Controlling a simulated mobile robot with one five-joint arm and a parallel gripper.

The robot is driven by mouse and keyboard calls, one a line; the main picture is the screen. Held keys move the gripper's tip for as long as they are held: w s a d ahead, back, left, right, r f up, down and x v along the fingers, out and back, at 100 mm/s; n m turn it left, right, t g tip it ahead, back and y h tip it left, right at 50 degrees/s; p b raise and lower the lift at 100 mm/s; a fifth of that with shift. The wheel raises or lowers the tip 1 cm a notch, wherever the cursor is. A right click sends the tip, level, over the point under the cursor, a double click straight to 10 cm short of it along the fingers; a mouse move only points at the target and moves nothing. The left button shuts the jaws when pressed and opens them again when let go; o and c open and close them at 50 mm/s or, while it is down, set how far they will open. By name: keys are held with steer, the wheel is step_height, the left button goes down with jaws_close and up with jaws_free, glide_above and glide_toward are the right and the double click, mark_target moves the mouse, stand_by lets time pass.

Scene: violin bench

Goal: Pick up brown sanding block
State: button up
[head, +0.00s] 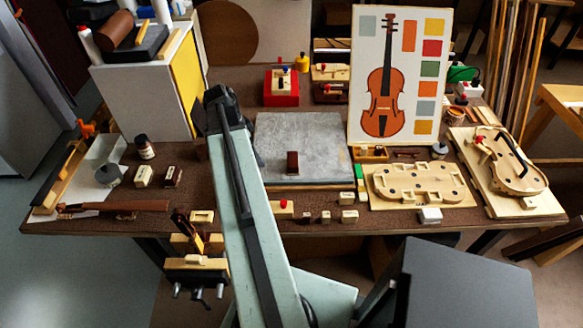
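A small dark brown block (292,162) stands on the grey flat slab (328,130) in the middle of the bench; it may be the sanding block. Another small dark brown piece (173,176) with a light marking lies on the left of the bench, beside a cream block (144,176). I cannot tell for certain which one is the sanding block. My arm rises from the bottom centre to the left of the slab, and my gripper's fingers are not visible.
A violin mould (418,185) and a violin body (515,163) lie at right. Several small blocks line the front edge. A white-and-yellow cabinet (150,95) stands at back left.

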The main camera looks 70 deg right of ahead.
mark_target(292, 159)
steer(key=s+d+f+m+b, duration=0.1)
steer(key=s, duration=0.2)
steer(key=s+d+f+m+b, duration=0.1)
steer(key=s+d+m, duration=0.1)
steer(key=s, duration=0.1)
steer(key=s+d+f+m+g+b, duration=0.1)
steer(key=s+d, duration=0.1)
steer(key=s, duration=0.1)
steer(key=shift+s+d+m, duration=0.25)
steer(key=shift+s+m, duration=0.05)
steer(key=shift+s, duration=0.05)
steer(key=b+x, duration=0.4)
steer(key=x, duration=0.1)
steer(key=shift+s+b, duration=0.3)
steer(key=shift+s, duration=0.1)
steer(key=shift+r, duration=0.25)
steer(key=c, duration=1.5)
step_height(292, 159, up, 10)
steer(key=p, duration=1)
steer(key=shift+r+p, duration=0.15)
steer(key=shift+p, duration=0.2)
